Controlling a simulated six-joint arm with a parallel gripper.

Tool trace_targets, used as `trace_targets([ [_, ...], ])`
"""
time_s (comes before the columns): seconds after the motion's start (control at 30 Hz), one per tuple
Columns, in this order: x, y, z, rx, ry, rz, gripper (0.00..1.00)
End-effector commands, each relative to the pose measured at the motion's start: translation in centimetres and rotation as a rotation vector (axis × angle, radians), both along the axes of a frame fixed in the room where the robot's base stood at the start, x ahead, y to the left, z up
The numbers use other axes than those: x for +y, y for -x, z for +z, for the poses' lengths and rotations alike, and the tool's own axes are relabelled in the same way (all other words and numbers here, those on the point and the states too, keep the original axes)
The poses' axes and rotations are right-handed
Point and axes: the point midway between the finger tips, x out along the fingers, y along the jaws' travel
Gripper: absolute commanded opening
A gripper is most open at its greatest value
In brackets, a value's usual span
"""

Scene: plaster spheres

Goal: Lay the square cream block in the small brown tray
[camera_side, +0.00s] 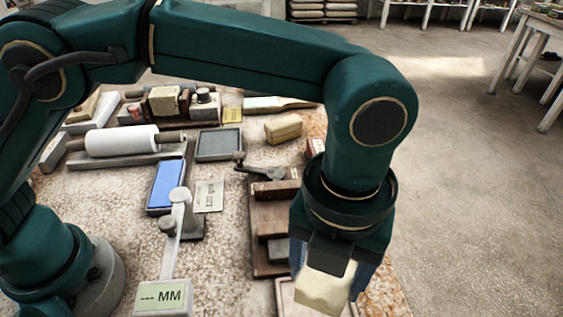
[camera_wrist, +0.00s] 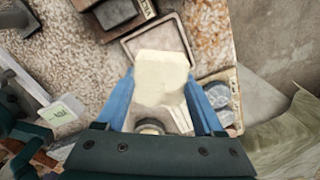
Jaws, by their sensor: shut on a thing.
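My gripper (camera_side: 330,274) is shut on the square cream block (camera_side: 324,293), near the bottom of the side view. In the wrist view the block (camera_wrist: 161,76) sits between the two blue fingers. The block covers part of this tray, and the visible part looks empty. In the side view only the tray's left edge (camera_side: 284,298) shows beside the gripper. I cannot tell how high the block is above it.
A brown wooden board (camera_side: 263,215) with dark blocks lies just behind the tray. A blue stone (camera_side: 166,184), a white roller (camera_side: 122,140) and a yellowish block (camera_side: 283,128) lie farther back. The table edge is close on the right.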

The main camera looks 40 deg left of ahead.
Motion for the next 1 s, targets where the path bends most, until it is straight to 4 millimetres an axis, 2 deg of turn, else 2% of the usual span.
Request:
trace_targets([
  [0.6, 0.0, 0.0, -5.0, 0.001, -0.001, 0.001, 0.00],
  [1.0, 0.0, 0.0, -5.5, 0.000, 0.001, 0.001, 0.00],
])
